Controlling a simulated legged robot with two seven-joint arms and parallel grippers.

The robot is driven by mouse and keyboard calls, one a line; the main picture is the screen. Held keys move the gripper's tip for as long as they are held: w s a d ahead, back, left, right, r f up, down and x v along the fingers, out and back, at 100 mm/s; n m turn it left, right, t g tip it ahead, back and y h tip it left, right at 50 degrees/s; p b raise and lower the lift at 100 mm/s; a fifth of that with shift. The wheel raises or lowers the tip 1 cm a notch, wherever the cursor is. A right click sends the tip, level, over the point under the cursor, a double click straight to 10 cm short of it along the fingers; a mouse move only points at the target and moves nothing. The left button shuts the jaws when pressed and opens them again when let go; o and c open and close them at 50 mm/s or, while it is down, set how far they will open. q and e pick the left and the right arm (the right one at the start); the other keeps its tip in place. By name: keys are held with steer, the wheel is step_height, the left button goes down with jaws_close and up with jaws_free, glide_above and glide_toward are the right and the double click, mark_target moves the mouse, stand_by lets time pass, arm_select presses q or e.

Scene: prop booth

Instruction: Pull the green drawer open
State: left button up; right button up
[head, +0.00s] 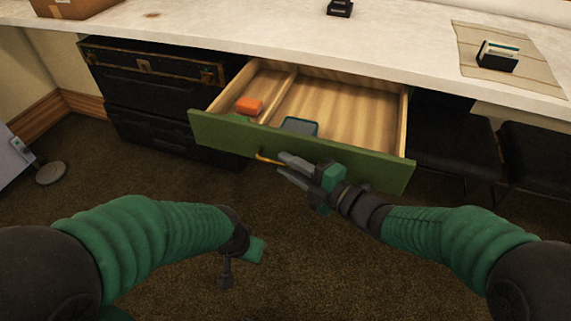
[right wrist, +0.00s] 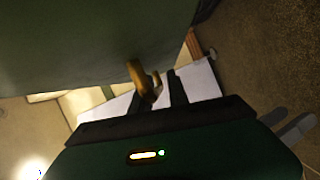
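The green drawer (head: 300,150) is pulled well out from under the white counter, its wooden inside showing. Its brass handle (head: 268,158) is on the front panel and also shows in the right wrist view (right wrist: 143,78). My right gripper (head: 280,162) is at the handle, just right of it, with its two fingers apart. In the right wrist view the handle's end is close beside the dark fingers (right wrist: 164,90); whether it touches them is unclear. My left gripper (head: 238,262) hangs low over the carpet, away from the drawer, its fingers not clear.
Inside the drawer are an orange block (head: 249,105) and a blue-rimmed item (head: 299,126), beside a wooden divider. Black cases (head: 150,85) stand left of the drawer, black seats (head: 455,140) right. The carpet (head: 150,180) in front is mostly clear.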

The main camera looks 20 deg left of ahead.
steer(key=shift+o, duration=1.1)
steer(key=shift+r, duration=0.15)
steer(key=shift+a, duration=0.15)
steer(key=shift+s+d+r, duration=0.15)
steer(key=shift+d, duration=0.1)
steer(key=f+p+v, duration=0.1)
steer(key=p+v, duration=0.5)
steer(key=v, duration=1)
steer(key=shift+d+r, duration=0.25)
steer(key=shift+d, duration=0.1)
